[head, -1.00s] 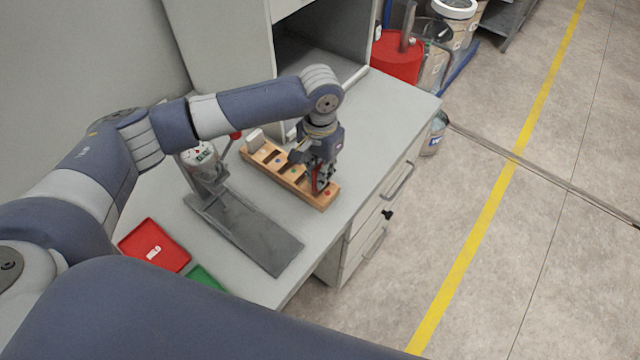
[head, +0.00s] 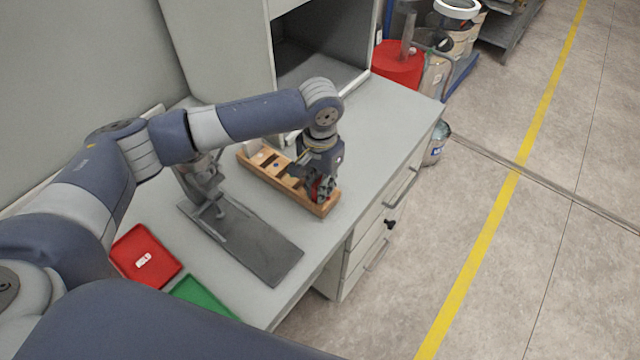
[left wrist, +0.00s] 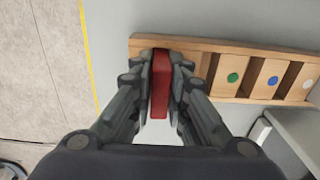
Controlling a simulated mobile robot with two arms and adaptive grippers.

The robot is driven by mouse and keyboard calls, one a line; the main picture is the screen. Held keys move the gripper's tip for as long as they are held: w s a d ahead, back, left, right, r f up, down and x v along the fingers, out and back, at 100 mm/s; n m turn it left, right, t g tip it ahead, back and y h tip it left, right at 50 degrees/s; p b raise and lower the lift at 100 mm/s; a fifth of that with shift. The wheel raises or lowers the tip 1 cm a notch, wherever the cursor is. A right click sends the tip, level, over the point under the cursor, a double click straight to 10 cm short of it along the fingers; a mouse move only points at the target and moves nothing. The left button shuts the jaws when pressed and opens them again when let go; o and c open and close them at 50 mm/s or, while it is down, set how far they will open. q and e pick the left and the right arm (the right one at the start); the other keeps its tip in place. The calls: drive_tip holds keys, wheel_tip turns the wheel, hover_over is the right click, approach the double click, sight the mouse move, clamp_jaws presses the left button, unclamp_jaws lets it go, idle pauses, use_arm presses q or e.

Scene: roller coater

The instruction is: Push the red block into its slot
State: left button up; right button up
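The wooden rack (head: 272,176) lies on the grey desk and has a row of slots with coloured dots. It also shows in the left wrist view (left wrist: 207,47), with green, blue and white dots to the right. My left gripper (head: 322,192) points down at the rack's near right end. In the left wrist view its fingers (left wrist: 161,75) are closed on both sides of the red block (left wrist: 160,88). The block overlaps the rack's end compartment; how deep it sits I cannot tell. In the head view the fingers mostly hide it. My right gripper is not in view.
A metal stand with a flat grey plate (head: 250,243) is left of the rack. A red tray (head: 143,256) and a green tray (head: 202,298) lie nearer on the desk. The desk's right edge is close to the rack's end; the desk behind is clear.

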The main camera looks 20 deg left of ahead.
use_arm(q)
drive_tip(key=shift+o, duration=1.1)
drive_tip(key=shift+r, duration=0.35)
wheel_tip(320, 180, up, 11)
drive_tip(key=b, duration=0.2)
drive_tip(key=shift+f+b, duration=0.15)
drive_tip(key=shift+b, duration=0.15)
drive_tip(key=shift+r, duration=0.45)
